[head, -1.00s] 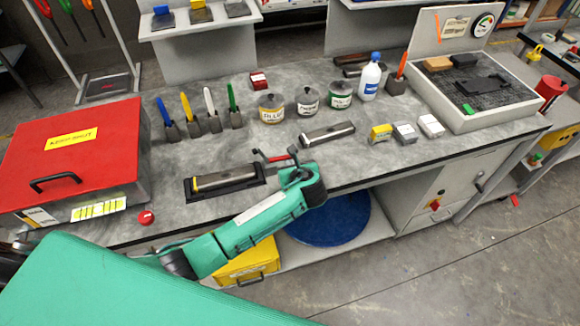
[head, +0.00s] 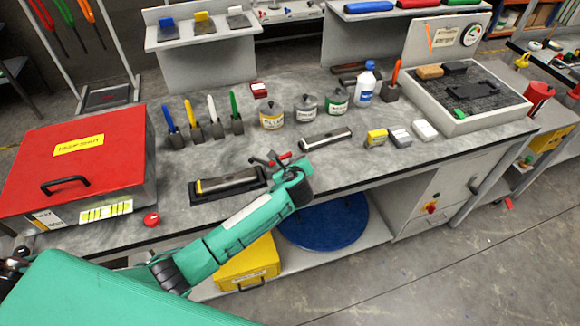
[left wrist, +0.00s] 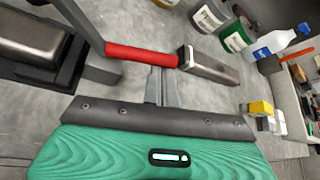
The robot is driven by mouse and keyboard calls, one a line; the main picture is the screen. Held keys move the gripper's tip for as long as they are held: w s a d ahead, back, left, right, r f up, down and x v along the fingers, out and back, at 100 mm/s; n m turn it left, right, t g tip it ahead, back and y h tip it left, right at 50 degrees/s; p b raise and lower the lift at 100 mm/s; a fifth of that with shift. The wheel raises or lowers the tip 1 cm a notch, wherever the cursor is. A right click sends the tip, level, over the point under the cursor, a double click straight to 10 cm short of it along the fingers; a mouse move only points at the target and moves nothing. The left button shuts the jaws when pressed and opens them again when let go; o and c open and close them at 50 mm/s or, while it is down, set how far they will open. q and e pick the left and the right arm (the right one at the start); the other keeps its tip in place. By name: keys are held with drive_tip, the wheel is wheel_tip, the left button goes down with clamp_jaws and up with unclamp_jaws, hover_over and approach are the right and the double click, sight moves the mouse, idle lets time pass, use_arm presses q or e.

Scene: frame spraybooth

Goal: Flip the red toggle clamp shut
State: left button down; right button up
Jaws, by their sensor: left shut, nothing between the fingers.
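The red toggle clamp shows in the head view as a thin grey lever with a red handle (head: 285,156), at the right end of a black fixture (head: 197,197) holding a metal bar. In the left wrist view the red handle (left wrist: 140,55) lies across the picture, joined to a grey lever arm (left wrist: 78,22) running to the upper left. My left gripper (left wrist: 163,72) is shut and empty, its fingertips close to the right part of the handle's lower edge. I cannot tell whether they touch. In the head view, my green wrist partly hides the fingers. My right gripper is not in view.
A grey metal block (head: 325,138) lies beyond the clamp to the right. Behind stand several jars (head: 305,110) and brushes (head: 213,120). A red box (head: 75,160) stands at the left, with a red button (head: 152,219) in front.

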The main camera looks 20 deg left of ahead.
sight(282, 157)
use_arm(q)
drive_tip(key=shift+a+r+n+t+h, duration=0.3)
drive_tip(key=shift+r+n+t, duration=0.15)
drive_tip(key=shift+n, duration=0.15)
drive_tip(key=shift+s+a+r+n+t+h+b, duration=0.15)
drive_tip(key=shift+r+n+t+h+b, duration=0.2)
drive_tip(key=shift+n, duration=0.25)
drive_tip(key=shift+s+a+r+n+t+h+b, duration=0.4)
drive_tip(key=shift+a+r+n+t+h+b, duration=0.25)
drive_tip(key=shift+n, duration=0.35)
drive_tip(key=shift+s+r+n+t, duration=0.1)
drive_tip(key=shift+r+n+t, duration=0.2)
drive_tip(key=shift+n+t, duration=0.15)
drive_tip(key=shift+s+a+r, duration=0.15)
drive_tip(key=shift+a+r, duration=0.05)
drive_tip(key=shift+a, duration=0.05)
drive_tip(key=shift+s+a, duration=0.1)
